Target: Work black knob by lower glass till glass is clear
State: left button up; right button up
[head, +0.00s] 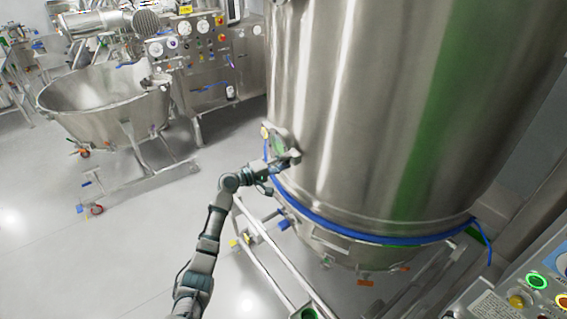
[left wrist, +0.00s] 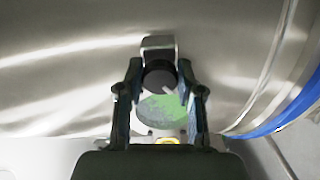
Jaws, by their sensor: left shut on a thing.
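The black knob (left wrist: 160,76) shows in the left wrist view between the two fingers of my left gripper (left wrist: 160,92), which is shut on it. The knob sits in front of a metal bracket on the steel vessel wall. Just below the knob is the lower glass (left wrist: 165,112), round, part green and part grey and mottled. In the head view the lower glass (head: 279,147) is a small greenish round port low on the vessel's left side. My left gripper (head: 284,164) is at that port and hides the knob there. My right gripper is not in view.
The large steel vessel (head: 345,110) fills the upper right, with a blue band (head: 350,225) round its lower part. A control panel (head: 535,285) stands at lower right. A wheeled steel bowl (head: 100,100) stands at upper left. Floor between is clear.

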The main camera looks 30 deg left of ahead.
pick_arm(q)
jog(key=o, duration=1.2)
jog(key=shift+w+a, duration=0.1)
jog(key=shift+a, duration=0.1)
jog(key=shift+c, duration=0.2)
jog(key=shift+a+f, duration=0.15)
jog(key=v, duration=1.2)
jog(key=shift+w, duration=0.1)
